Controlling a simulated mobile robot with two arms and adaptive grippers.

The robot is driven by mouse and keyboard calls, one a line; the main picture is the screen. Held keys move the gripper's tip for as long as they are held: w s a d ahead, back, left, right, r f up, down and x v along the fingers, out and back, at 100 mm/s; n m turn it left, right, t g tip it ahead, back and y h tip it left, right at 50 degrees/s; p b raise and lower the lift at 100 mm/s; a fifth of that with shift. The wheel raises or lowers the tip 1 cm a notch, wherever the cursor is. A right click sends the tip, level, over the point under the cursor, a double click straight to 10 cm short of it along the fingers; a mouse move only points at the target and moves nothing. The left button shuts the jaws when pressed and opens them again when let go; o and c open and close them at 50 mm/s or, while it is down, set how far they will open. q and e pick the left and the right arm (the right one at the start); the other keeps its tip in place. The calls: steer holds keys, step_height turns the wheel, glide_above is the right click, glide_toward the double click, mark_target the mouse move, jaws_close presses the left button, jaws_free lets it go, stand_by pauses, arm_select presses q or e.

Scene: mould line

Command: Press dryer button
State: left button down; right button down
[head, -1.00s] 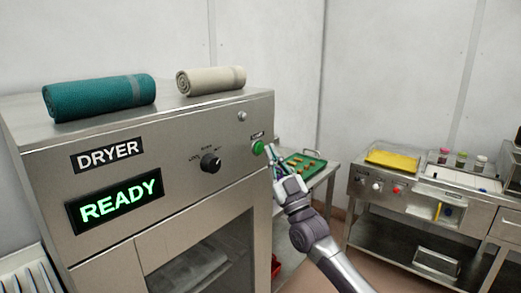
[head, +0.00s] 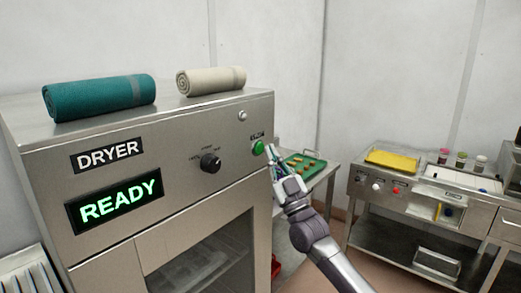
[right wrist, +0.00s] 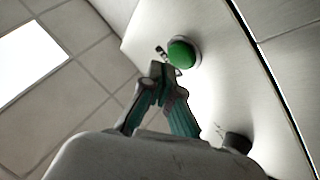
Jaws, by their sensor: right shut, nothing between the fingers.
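The dryer (head: 180,240) is a steel cabinet on the left in the head view. Its display (head: 118,200) reads READY in green. The green button (head: 258,147) is on the front panel near the right edge. It also shows in the right wrist view (right wrist: 182,53), just beyond the fingertips. My right gripper (head: 270,150) is shut and empty, close beside the button. In the right wrist view its fingertips (right wrist: 158,70) are just short of the button's lower left side; I cannot tell whether they touch. My left gripper is not in view.
A black knob (head: 210,163) sits left of the button. A teal rolled towel (head: 98,97) and a cream one (head: 211,80) lie on the dryer. Behind my right gripper is a green tray (head: 316,170) on a table. A steel bench (head: 425,200) stands at the right.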

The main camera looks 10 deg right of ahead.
steer(key=shift+w+a, duration=0.1)
steer(key=shift+w+a, duration=0.2)
steer(key=shift+w, duration=0.05)
steer(key=shift+w+a+b, duration=0.2)
steer(key=shift+w+b, duration=0.1)
steer(key=shift+b, duration=0.2)
stand_by(0.6)
steer(key=shift+s, duration=0.1)
steer(key=shift+s+d+p, duration=0.35)
steer(key=shift+s+d, duration=0.15)
steer(key=shift+s, duration=0.1)
steer(key=s+d+p, duration=0.1)
steer(key=s, duration=0.1)
steer(key=s+d, duration=0.2)
steer(key=shift+p, duration=0.4)
